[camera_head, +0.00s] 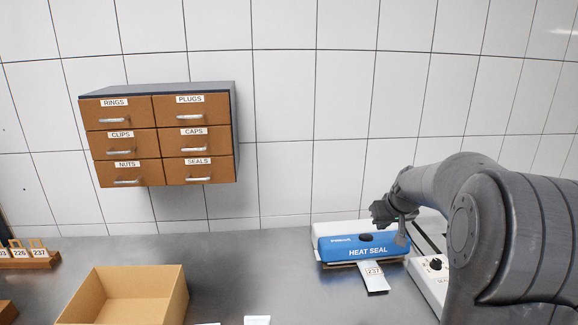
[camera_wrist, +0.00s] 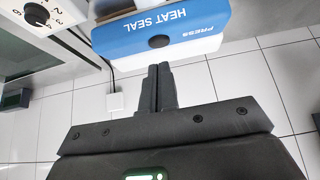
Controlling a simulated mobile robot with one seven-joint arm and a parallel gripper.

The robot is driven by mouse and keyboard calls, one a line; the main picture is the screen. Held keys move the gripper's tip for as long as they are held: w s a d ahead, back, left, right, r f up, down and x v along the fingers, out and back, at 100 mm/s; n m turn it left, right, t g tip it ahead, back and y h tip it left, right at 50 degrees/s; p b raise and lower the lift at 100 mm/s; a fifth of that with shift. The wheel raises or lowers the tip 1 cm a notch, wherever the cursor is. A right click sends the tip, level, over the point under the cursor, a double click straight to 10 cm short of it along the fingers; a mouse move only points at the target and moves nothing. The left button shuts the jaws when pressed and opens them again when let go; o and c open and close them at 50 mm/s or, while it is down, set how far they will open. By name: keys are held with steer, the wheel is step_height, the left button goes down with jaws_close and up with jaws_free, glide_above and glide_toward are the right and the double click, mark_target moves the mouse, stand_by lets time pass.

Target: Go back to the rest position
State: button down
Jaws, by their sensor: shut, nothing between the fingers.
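My gripper (camera_wrist: 158,88) is shut and empty in the wrist view, its two dark fingers pressed together. The blue heat sealer (camera_wrist: 158,32), marked HEAT SEAL and PRESS, lies just beyond the fingertips in that view. In the head view my arm reaches in from the right, with my gripper (camera_head: 402,236) at the right end of the blue heat sealer (camera_head: 345,247). I cannot tell whether it touches the sealer. A pouch labelled 237 (camera_head: 373,280) sticks out of the sealer's front.
A drawer cabinet (camera_head: 165,134) hangs on the tiled wall, all drawers closed. An open cardboard box (camera_head: 180,297) stands at the front left. A wooden rack (camera_head: 35,263) with numbered tags is at far left. A device with a dial (camera_head: 435,264) stands right of the sealer. The bench centre is mostly clear.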

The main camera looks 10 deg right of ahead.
steer(key=s+a+r, duration=0.3)
steer(key=s+a, duration=0.4)
steer(key=s+a+r, duration=0.3)
steer(key=s+a, duration=0.3)
steer(key=s, duration=0.2)
steer(key=s+a+f, duration=0.1)
steer(key=s+a, duration=0.1)
steer(key=s, duration=0.7)
steer(key=s+a+f+g, duration=0.1)
steer(key=s+a, duration=0.2)
steer(key=s, duration=0.6)
steer(key=shift+s+a+f, duration=0.2)
steer(key=shift+a+f, duration=0.15)
steer(key=c, duration=2.1)
jaws_free()
